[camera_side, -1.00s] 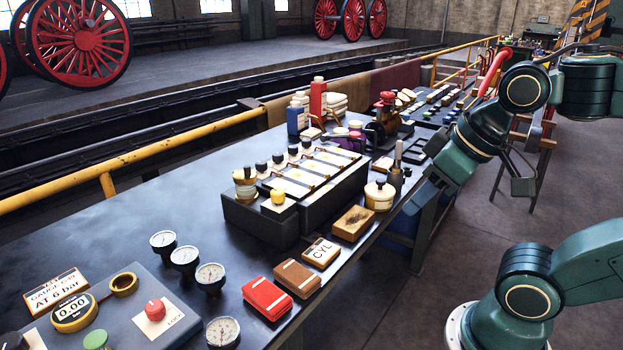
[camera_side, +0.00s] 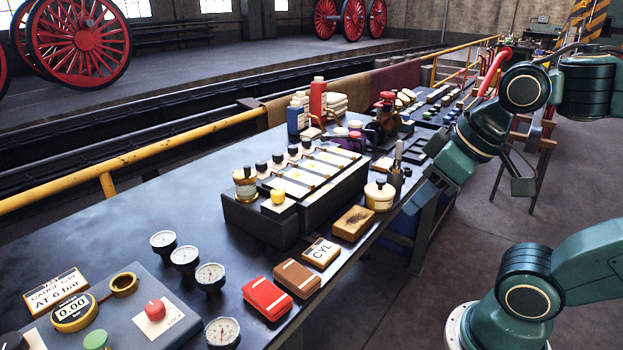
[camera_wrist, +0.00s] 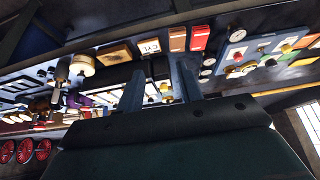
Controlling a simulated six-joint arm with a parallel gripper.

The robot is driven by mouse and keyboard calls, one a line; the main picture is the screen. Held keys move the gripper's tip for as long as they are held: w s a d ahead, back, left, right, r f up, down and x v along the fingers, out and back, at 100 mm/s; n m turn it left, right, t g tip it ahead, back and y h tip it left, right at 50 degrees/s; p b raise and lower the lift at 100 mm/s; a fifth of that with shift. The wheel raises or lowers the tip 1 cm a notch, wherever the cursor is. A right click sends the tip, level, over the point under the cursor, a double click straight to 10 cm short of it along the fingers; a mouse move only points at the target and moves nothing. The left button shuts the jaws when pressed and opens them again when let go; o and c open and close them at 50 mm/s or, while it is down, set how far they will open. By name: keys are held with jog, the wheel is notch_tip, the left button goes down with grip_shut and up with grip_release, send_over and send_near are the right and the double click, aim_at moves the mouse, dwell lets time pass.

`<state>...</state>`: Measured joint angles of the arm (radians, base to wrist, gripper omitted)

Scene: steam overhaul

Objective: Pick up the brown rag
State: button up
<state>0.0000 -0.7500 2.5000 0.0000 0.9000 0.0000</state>
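The brown rag (camera_side: 297,278) is a small folded brown pad with a pale stripe, lying flat near the front edge of the dark bench. In the wrist view the brown rag (camera_wrist: 177,39) shows near the top, beyond my fingertips. A similar red rag (camera_side: 267,298) lies right beside it. My gripper (camera_wrist: 160,72) has its two fingers apart with nothing held between them. It is well away from the rag, above the bench side near the brass-lidded pot in the side view.
A CYL card (camera_side: 321,252) and a brown block (camera_side: 354,222) lie along the edge beyond the rag. Dial gauges (camera_side: 210,275) stand to the left. A dark rack (camera_side: 300,190) and a cream pot (camera_side: 379,195) stand farther back. Bare bench surface lies left of the rack.

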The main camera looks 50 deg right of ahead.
jog(key=o, duration=1.4)
jog(key=w+f+m+g, duration=0.1)
jog(key=w+f+m, duration=0.2)
jog(key=w+m, duration=0.3)
jog(key=w+a+f+m+g+y, duration=0.1)
jog(key=w+f+m+g, duration=0.1)
jog(key=w+f+m, duration=0.2)
jog(key=w+a+f+m+g, duration=0.1)
jog(key=w+f+m, duration=0.3)
jog(key=w+m, duration=0.5)
jog(key=shift+w+a+g+y, duration=0.35)
jog(key=shift+w+g, duration=0.35)
jog(key=shift+w, duration=0.45)
jog(key=shift+d+f, duration=0.1)
